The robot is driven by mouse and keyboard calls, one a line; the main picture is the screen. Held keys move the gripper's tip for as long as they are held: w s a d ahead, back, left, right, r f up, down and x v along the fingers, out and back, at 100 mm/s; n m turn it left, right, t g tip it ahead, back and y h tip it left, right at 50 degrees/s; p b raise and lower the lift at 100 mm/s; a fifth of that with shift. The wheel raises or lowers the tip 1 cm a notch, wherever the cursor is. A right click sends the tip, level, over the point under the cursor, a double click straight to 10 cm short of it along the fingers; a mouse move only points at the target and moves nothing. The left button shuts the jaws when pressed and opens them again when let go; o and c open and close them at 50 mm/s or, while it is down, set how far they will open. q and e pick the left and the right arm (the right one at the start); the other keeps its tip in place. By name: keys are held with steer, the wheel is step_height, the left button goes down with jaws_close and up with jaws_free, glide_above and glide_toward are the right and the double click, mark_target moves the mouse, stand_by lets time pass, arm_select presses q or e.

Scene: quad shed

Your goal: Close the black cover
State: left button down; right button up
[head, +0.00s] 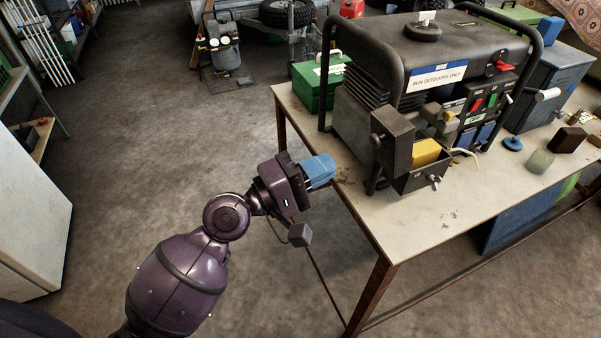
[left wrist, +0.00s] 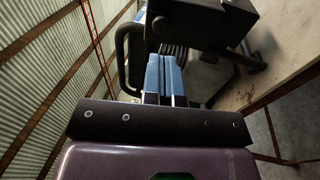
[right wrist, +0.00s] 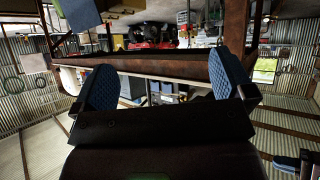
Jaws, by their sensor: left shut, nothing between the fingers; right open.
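The black cover (head: 393,140) stands swung open at the left of a small black housing (head: 412,182) on the front of the generator (head: 425,65). A yellow block (head: 425,152) shows exposed in the housing. My left gripper (head: 327,166), with blue fingers, is shut and empty, left of the cover and apart from it, near the table's edge. In the left wrist view a dark boxy part (left wrist: 200,22), which looks like the cover, is just beyond the shut fingers (left wrist: 163,60). My right gripper (right wrist: 163,82) is open and empty in the right wrist view; the head view does not show it.
The generator stands on a pale table (head: 470,205) with a tubular frame around it. A green box (head: 318,85) sits behind it at the left. A blue-grey box (head: 550,85) and small items are at the right. The floor left of the table is clear.

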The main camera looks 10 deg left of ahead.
mark_target(373, 142)
arm_select(q)
steer(key=x, duration=0.5)
steer(key=shift+w+d+r+p, duration=0.15)
steer(key=shift+d+p, duration=0.1)
steer(key=shift+p, duration=0.15)
steer(key=shift+x, duration=0.9)
arm_select(e)
steer(key=shift+s+r, duration=0.15)
steer(key=shift+s, duration=0.35)
steer(key=shift+w+r, duration=0.1)
